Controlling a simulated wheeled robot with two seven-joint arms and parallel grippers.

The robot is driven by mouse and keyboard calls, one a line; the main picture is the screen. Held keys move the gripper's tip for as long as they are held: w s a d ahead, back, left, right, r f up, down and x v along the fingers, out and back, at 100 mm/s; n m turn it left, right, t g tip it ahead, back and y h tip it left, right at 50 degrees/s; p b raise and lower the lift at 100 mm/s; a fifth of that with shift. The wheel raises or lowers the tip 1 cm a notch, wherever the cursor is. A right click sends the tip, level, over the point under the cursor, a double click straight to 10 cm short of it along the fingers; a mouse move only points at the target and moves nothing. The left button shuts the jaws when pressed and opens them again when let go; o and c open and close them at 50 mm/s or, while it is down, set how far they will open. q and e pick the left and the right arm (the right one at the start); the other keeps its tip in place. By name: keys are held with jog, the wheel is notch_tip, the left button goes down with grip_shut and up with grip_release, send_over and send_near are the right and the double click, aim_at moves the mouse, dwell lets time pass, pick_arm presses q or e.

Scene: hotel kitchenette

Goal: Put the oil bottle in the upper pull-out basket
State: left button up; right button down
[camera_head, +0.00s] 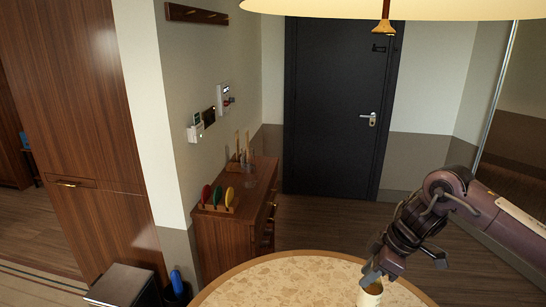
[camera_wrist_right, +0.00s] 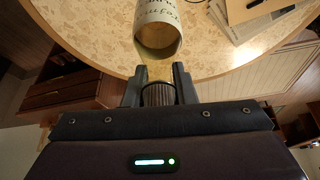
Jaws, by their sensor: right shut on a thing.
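The oil bottle (camera_head: 371,292) is at the lower right of the head view, above the round table, partly cut off by the frame edge. In the right wrist view the bottle (camera_wrist_right: 158,27) shows a pale label with dark lettering and a yellowish clear part. My right gripper (camera_head: 373,272) is shut on its upper end; the fingers (camera_wrist_right: 160,76) sit on either side of it. Whether the bottle touches the table cannot be told. No pull-out basket can be made out. My left gripper is not in view.
A round speckled table (camera_head: 285,277) fills the lower middle. Beyond it stands a low wooden cabinet (camera_head: 224,232) with colored items on top. A tall wooden cupboard (camera_head: 75,120) is at left, a dark door (camera_head: 333,110) at back. Papers (camera_wrist_right: 255,15) lie on the table.

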jog(key=s+a+m+t+h, duration=0.2)
jog(key=s+a+m+h, duration=0.2)
jog(key=m, duration=0.8)
jog(key=shift+s+a+r+m+t, duration=0.15)
jog(key=shift+s+a+m+t, duration=0.15)
jog(key=shift+s+a, duration=1.15)
jog(key=shift+s+d, duration=0.25)
